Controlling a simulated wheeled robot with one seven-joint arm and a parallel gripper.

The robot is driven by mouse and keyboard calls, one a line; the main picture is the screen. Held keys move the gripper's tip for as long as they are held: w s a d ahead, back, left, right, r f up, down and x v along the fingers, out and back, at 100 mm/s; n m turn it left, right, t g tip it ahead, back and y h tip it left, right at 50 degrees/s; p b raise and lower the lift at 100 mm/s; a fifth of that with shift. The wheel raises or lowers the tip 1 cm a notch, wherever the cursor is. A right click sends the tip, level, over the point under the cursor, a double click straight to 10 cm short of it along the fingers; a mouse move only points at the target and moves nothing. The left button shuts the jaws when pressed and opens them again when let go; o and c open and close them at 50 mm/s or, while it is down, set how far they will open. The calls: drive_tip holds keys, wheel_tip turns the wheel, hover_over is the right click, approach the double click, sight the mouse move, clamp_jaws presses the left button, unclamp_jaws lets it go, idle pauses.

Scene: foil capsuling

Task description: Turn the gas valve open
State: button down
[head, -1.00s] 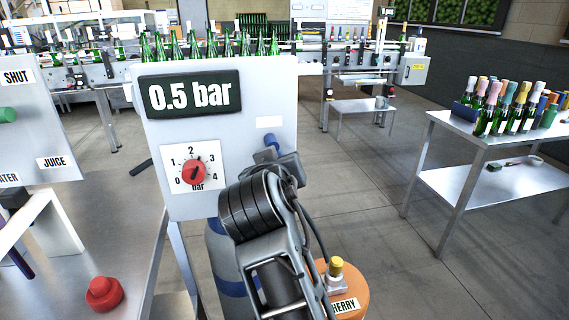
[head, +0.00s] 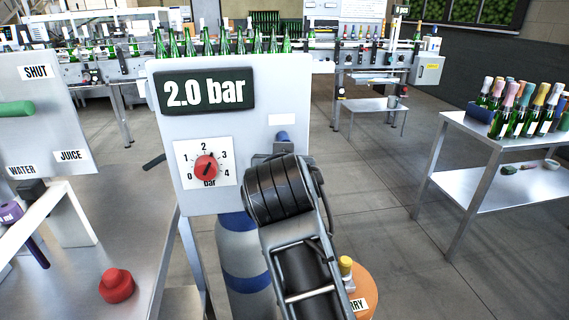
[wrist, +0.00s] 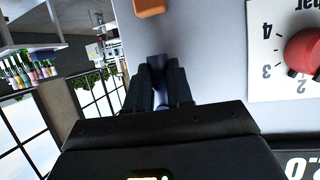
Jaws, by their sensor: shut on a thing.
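The gas valve (head: 282,136) shows as a small blue handle at the right of the grey panel (head: 235,120), below a blank white label. My gripper (head: 283,147) is at the handle, partly hidden by my own arm. In the wrist view my gripper (wrist: 162,88) is shut with its two dark fingers on either side of the blue-grey valve handle (wrist: 158,64). The display (head: 205,92) on the panel reads 2.0 bar. The red dial knob (head: 206,167) points between 2 and 3.
A blue-banded grey gas cylinder (head: 243,255) stands below the panel. An orange container (head: 365,285) stands to the right of my arm. A side table (head: 500,140) with foil-topped bottles is at right.

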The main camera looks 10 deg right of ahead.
drive_tip(key=shift+f, duration=0.1)
drive_tip(key=c, duration=1)
unclamp_jaws()
drive_tip(key=v, duration=0.8)
